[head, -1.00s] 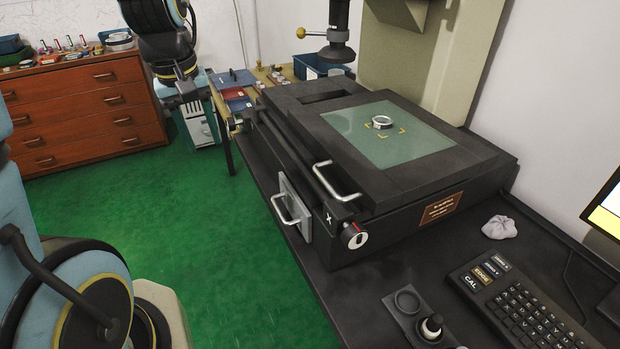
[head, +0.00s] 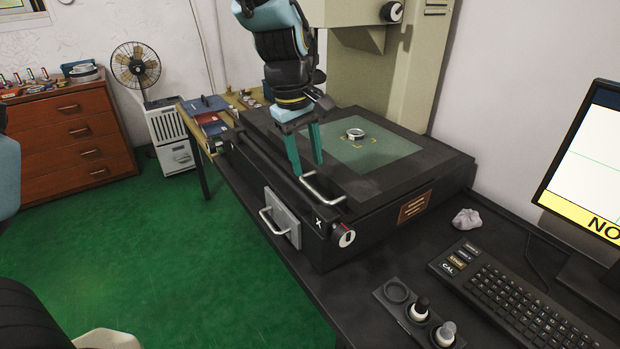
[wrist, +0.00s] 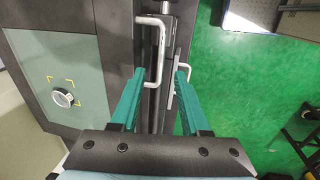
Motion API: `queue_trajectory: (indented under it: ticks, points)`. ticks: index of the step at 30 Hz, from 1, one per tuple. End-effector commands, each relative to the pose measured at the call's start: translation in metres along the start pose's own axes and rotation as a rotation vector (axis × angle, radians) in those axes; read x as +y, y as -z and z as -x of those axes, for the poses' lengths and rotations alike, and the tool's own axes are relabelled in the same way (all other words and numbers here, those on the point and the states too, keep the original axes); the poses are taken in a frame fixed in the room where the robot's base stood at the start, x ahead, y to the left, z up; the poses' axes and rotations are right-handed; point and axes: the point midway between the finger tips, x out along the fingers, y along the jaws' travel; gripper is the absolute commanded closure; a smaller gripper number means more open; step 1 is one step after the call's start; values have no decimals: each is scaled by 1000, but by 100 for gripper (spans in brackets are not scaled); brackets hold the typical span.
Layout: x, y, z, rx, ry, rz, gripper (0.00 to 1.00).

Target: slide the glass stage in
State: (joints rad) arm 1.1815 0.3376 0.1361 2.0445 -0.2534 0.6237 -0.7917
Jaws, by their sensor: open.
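The glass stage (head: 385,150) is a greenish pane in a dark frame on the black measuring machine, with a metal ring (head: 355,134) near yellow corner marks. It also shows in the wrist view (wrist: 88,80). A pale bar handle (head: 322,190) sits on the stage's front edge. My gripper (head: 307,168) is open and empty, its green fingers pointing down just above that handle. In the wrist view the handle (wrist: 161,45) runs between my open fingertips (wrist: 161,71). I cannot tell how far below the tips it lies.
A second handle (head: 270,221) is on a grey plate on the machine's front side, beside a knob (head: 343,236). A keyboard (head: 505,300), crumpled cloth (head: 466,219) and monitor (head: 590,170) are at right.

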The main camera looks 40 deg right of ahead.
Motion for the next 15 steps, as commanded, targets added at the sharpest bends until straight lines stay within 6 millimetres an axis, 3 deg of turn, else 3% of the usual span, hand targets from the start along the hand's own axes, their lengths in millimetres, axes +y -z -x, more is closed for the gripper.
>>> queue_trajectory:
  ticks: [6, 15]
  points:
    - [-1, 0, -38, -1, 4, 0, 54]
    - [-1, 1, -60, 1, 0, 0, 54]
